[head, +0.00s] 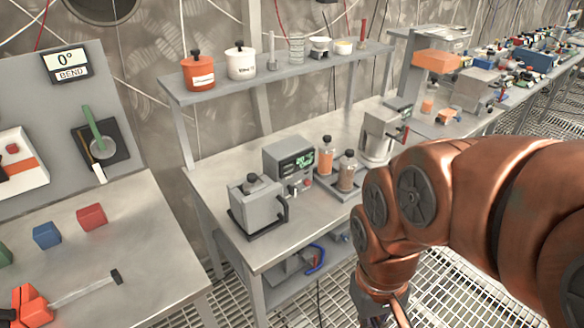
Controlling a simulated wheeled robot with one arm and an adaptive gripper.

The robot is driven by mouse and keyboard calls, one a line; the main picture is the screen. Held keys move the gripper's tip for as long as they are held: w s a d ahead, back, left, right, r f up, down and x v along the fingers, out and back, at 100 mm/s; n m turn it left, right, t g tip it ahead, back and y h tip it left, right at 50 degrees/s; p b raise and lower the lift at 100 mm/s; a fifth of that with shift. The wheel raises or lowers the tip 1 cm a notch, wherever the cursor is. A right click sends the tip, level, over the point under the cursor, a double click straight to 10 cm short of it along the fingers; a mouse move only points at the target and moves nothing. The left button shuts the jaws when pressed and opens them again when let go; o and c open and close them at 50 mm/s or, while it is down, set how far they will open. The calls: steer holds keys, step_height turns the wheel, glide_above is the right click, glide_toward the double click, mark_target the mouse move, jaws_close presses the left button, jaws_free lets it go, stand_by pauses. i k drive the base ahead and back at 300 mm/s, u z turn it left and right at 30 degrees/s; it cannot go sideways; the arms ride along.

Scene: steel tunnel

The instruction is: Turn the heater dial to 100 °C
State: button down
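The heater is a grey box (285,154) with a dark display on the middle table. Its green digits look like 20, but they are too small to read surely. A small dark dial (293,189) seems to sit low on the front face, beside a red button (308,181). The dial's marks cannot be read. My gripper (383,308) hangs at the bottom edge, in front of and to the right of the table, well apart from the heater. It is partly cut off by the frame, and its fingers do not show clearly.
A grey lidded vessel (257,204) with a handle stands left of the heater and close to it. Two bottles stand on a tray (340,193) to its right. A shelf (285,75) with pots runs behind.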

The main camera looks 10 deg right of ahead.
mark_target(293, 191)
steer(key=z, duration=2.2)
steer(key=i, duration=1.85)
steer(key=u, duration=4)
